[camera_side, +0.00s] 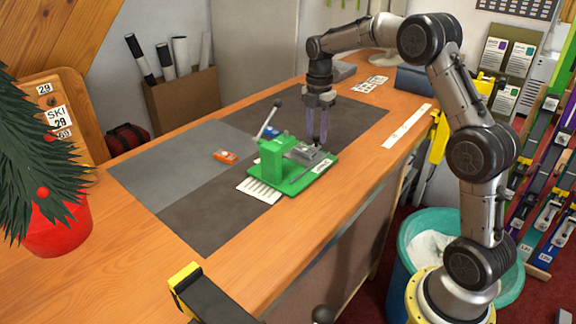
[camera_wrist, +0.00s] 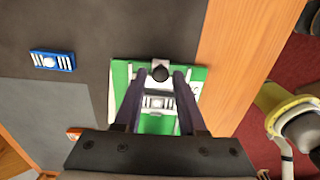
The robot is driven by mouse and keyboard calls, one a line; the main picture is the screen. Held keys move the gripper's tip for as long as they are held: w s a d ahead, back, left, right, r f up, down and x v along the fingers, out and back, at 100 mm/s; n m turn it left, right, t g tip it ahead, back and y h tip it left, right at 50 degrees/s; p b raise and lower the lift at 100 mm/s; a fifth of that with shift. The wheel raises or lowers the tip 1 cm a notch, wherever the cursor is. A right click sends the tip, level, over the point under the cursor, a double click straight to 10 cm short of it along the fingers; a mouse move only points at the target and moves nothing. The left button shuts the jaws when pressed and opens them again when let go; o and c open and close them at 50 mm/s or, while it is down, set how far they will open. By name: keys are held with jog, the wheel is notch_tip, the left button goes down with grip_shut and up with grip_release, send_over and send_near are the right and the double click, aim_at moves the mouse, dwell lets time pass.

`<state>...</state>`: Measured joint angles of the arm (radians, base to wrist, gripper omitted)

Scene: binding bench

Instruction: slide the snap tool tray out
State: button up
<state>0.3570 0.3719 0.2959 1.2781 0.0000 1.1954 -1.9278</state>
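The green snap tool (camera_side: 272,170) stands on the dark mat with its lever (camera_side: 267,118) raised. Its grey metal tray (camera_side: 306,154) lies over the green base on the right side. In the wrist view the tray (camera_wrist: 158,103) shows between my fingers, with a round black knob (camera_wrist: 160,74) at its far end. My gripper (camera_side: 317,142) points down at the tray's far end. Its two fingers (camera_wrist: 161,77) are apart, one on each side of the knob, with gaps showing. I cannot tell whether the tips are level with the knob or above it.
A blue box (camera_wrist: 52,61) and an orange box (camera_side: 225,157) lie on the mat to the left. A white striped card (camera_side: 260,190) lies beside the tool. A white strip (camera_side: 406,127) lies near the bench's front edge.

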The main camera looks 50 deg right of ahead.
notch_tip(320, 180, up, 9)
jog(key=shift+r, duration=0.2)
dwell(0.8)
